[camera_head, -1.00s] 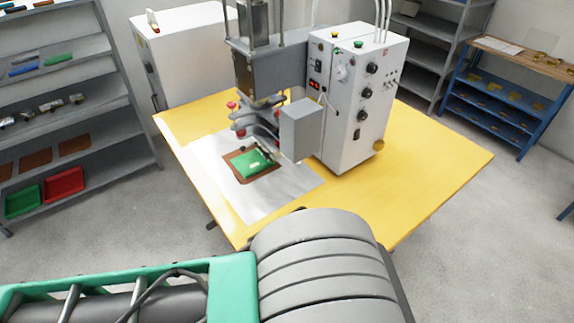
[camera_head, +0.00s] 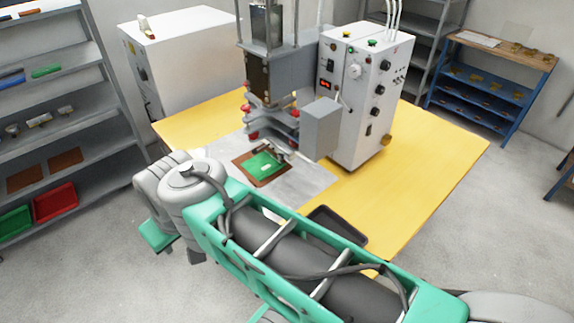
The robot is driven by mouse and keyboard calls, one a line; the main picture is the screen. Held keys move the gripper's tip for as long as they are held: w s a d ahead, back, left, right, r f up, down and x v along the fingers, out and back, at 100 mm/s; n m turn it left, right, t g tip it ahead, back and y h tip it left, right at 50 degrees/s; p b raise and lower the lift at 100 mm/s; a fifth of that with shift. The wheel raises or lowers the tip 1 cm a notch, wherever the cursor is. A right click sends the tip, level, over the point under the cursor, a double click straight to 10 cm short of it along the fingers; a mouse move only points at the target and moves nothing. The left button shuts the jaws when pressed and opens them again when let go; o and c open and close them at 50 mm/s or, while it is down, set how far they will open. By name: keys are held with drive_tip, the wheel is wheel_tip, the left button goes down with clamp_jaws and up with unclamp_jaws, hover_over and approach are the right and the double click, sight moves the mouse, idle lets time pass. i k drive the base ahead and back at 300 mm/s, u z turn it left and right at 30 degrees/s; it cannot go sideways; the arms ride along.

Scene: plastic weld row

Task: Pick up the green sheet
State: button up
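The green sheet (camera_head: 262,164) lies on a brown plate (camera_head: 241,160) on the silver metal panel (camera_head: 312,181) of the yellow table. A small pale piece lies on the green sheet. The head of the welding machine (camera_head: 271,105) hangs above and just behind it. My arm crosses the lower half of the view in front of the table, with its grey joint to the left of the sheet. My gripper is not visible.
The welding machine's white control cabinet (camera_head: 362,95) stands on the yellow table (camera_head: 430,170). A dark tray (camera_head: 337,230) sits at the table's front edge beside my arm. Grey shelves (camera_head: 75,103) with red and green bins stand left; a blue rack (camera_head: 480,85) stands right.

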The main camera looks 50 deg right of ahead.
sight(262, 166)
drive_tip(key=i, duration=1.15)
drive_tip(key=u, duration=0.5)
